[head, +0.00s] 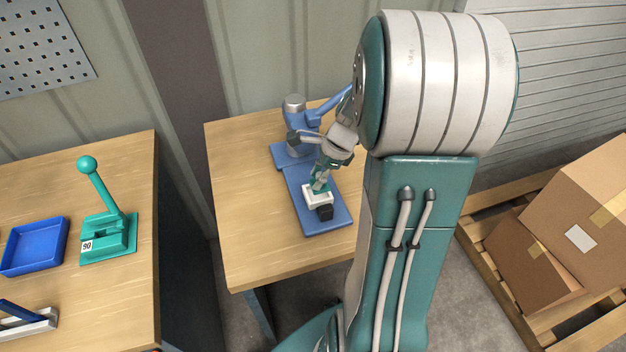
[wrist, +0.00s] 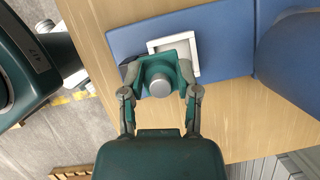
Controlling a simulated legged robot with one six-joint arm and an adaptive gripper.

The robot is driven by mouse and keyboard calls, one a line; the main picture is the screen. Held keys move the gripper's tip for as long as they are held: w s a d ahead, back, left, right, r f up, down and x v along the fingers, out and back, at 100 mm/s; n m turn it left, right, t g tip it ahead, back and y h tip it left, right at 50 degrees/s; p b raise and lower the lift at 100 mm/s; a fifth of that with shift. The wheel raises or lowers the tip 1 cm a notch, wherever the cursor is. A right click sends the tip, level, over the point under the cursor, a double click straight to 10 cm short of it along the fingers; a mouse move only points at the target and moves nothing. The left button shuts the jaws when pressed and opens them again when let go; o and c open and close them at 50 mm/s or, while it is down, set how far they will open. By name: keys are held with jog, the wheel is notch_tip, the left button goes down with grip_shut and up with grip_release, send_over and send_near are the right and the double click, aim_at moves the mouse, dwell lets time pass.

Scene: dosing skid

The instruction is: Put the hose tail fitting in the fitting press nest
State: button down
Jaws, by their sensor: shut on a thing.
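The hose tail fitting (wrist: 157,72), a teal block with a round grey stub, is between the two fingers of my gripper (wrist: 159,92), which is shut on it. It also shows small under my gripper (head: 320,181) in the head view. The fitting press nest (wrist: 190,50) is a white square frame on the blue press base. In the wrist view the fitting covers the nest's near left part and sits off its centre. In the head view the nest (head: 313,202) is directly below my gripper. I cannot tell whether the fitting touches it.
The blue press (head: 295,125) has a column and lever behind the nest. A black block (head: 325,212) sits beside the nest. On the left table are a teal lever press (head: 112,236) and a blue tray (head: 36,247). Cardboard boxes (head: 565,240) stand on a pallet at right.

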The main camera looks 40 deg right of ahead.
aim_at(307, 192)
jog(key=w+f, duration=0.2)
jog(key=shift+d+f, duration=0.35)
jog(key=shift+d, duration=0.05)
jog(key=shift+s+f, duration=0.1)
jog(key=shift+f, duration=1.25)
jog(key=shift+f, duration=0.1)
jog(key=shift+c, duration=1.7)
grip_release()
